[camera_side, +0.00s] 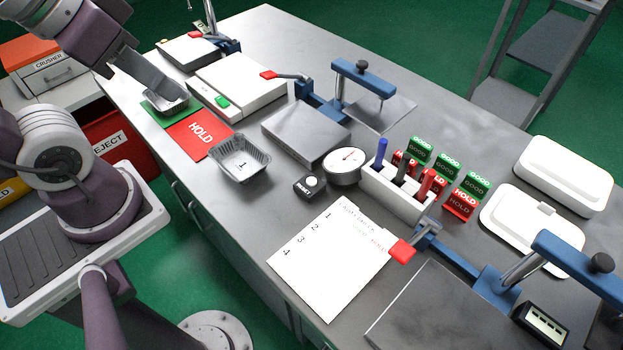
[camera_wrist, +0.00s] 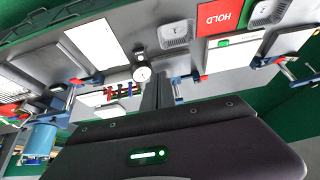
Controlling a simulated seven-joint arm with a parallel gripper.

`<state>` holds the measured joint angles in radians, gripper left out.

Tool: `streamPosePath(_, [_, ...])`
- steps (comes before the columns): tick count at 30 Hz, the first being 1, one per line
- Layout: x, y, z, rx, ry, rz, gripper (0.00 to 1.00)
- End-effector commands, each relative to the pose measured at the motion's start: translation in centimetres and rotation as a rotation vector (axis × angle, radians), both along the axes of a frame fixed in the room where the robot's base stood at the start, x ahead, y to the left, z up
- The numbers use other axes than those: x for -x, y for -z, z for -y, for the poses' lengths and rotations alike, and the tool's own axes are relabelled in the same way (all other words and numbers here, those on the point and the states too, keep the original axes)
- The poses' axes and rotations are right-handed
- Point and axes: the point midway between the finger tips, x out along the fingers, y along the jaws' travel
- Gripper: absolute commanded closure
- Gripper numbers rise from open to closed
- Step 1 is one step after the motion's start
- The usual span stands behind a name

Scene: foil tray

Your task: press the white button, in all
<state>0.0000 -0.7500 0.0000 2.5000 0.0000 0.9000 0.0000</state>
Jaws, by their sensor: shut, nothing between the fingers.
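The white button (camera_side: 312,181) sits on top of a small black box on the grey bench, just left of a round dial gauge (camera_side: 345,165) in the side view. In the wrist view the button (camera_wrist: 139,56) is small, beside the gauge (camera_wrist: 142,74). My gripper (camera_wrist: 157,78) shows in the wrist view with its fingers shut and empty. The fingers appear apart from the button. In the side view my arm comes in at the upper left, well away from the button, and I cannot make out the fingertips there.
A foil tray (camera_side: 241,162) marked 1 stands near the button, in front of the red HOLD mat (camera_side: 199,136). Another tray (camera_side: 168,95) is at the green mat. A numbered white sheet (camera_side: 325,262) lies in front. A marker rack (camera_side: 395,192) and blue clamps (camera_side: 365,78) stand nearby.

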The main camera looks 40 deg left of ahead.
Motion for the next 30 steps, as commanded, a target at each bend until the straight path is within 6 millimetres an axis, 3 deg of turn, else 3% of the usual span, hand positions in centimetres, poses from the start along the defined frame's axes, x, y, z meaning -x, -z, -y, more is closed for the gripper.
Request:
streamPosePath(25, [0.0, 0.0, 0.0, -0.001, 0.003, -0.003, 1.0])
streamPosePath(30, [-1.8, 0.1, -0.1, -0.079, 0.101, -0.115, 1.0])
